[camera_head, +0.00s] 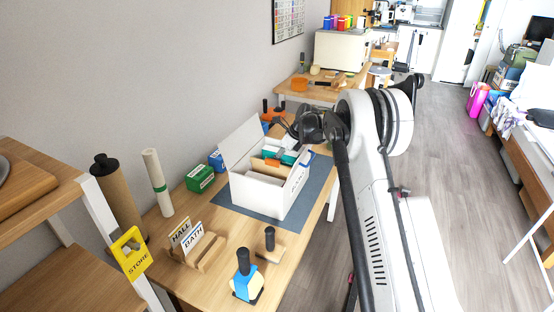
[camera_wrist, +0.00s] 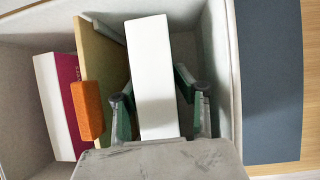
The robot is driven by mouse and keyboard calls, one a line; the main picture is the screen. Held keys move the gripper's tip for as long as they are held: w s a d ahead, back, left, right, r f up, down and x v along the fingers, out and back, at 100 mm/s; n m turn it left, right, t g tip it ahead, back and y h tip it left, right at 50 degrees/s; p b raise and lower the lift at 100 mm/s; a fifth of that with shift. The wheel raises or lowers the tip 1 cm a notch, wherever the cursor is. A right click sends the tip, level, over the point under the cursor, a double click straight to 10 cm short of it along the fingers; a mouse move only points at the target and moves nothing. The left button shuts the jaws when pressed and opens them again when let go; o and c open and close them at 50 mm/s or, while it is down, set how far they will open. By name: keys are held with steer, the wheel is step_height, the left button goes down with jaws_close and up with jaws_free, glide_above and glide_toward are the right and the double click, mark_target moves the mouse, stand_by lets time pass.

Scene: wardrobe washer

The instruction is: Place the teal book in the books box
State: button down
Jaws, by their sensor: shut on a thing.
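The white box (camera_head: 262,192) stands with its lid raised on a grey mat on the wooden table. In the wrist view its pale inner wall (camera_wrist: 222,60) lies right of my gripper (camera_wrist: 162,108). My gripper is shut on the teal book, whose white page edge (camera_wrist: 153,75) faces the wrist camera. The teal book's cover shows over the box's far part in the head view (camera_head: 289,157). The book hangs within the box's outline, right of a tan divider (camera_wrist: 100,60). I cannot tell whether it touches the bottom.
An orange block (camera_wrist: 87,110) and a magenta book (camera_wrist: 66,100) are left of the held book. The grey mat (camera_wrist: 272,70) is clear right of the box. A green box (camera_head: 200,179), sign holder (camera_head: 196,250) and blue-yellow item (camera_head: 246,282) stand on the table.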

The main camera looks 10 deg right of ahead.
steer(key=shift+f, duration=0.1)
steer(key=shift+f+b, duration=0.35)
steer(key=shift+b, duration=0.05)
steer(key=shift+f, duration=0.15)
steer(key=c, duration=1.3)
jaws_free()
